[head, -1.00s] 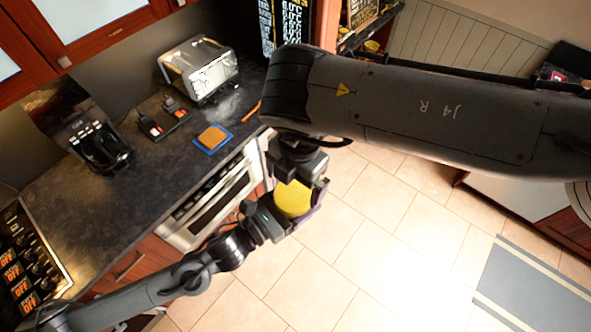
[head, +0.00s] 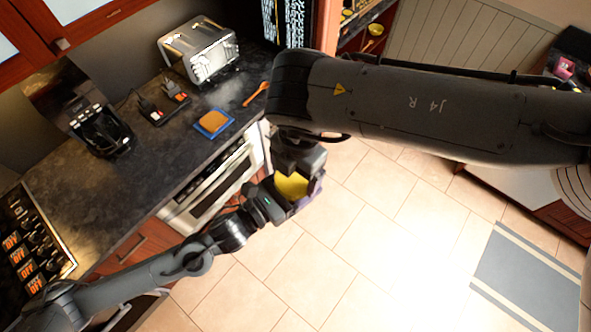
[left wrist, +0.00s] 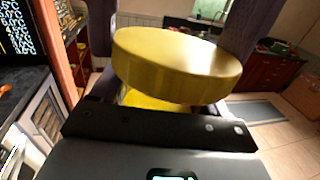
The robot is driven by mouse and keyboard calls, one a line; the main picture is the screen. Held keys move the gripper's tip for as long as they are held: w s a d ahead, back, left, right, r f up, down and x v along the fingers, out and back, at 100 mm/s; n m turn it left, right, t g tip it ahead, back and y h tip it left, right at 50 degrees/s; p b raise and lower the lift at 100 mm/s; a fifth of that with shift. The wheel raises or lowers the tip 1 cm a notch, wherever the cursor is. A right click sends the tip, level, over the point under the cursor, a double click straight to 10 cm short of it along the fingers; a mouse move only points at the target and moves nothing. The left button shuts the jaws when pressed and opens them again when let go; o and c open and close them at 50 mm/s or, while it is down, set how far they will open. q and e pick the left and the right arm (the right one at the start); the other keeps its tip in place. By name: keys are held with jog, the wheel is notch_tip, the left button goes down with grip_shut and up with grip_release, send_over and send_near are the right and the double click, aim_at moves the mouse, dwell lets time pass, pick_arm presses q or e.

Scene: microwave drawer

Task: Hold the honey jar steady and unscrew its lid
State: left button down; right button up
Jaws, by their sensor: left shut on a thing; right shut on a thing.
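The honey jar's round yellow lid (head: 291,187) shows between my two grippers, above the floor in front of the counter. It fills the middle of the left wrist view (left wrist: 178,65). Below it a small part of the yellow honey jar (left wrist: 150,101) shows; most of the jar is hidden. My left gripper (head: 283,205) comes in from the lower left and is shut on the jar. My right gripper (head: 298,172) reaches down from above and is shut on the lid, its dark fingers on both sides. I cannot tell whether lid and jar still touch.
The dark counter (head: 95,195) at the left holds a toaster (head: 198,50), a blue-edged board with a brown slice (head: 214,123), an orange utensil (head: 255,94) and a black coffee machine (head: 100,130). An oven front (head: 210,185) is behind the left gripper. The tiled floor is open.

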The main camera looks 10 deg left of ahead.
aim_at(297, 177)
jog(key=shift+r, duration=0.25)
dwell(0.6)
jog(key=shift+r, duration=0.85)
jog(key=shift+r, duration=0.15)
jog(key=shift+w+d+r, duration=0.15)
jog(key=shift+r, duration=1.7)
